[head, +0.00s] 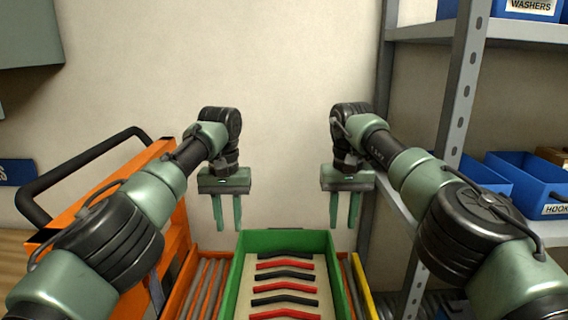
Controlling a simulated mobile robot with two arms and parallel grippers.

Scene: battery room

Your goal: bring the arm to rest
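My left gripper (227,212) hangs pointing down in front of the pale wall, above the left rear of a green tray. Its two fingers are apart with nothing between them. My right gripper (343,210) hangs pointing down above the right rear of the tray, also with its fingers apart and empty. Both arms are bent in a similar way, one on each side of the picture. The green tray (232,282) holds a column of red and black bent strips on a pale bottom.
An orange cart with a black handle (88,168) stands close on the left. A grey metal shelf rack (462,85) with blue bins (524,181) stands on the right. Slatted rollers (208,285) flank the tray. The space between the grippers is clear.

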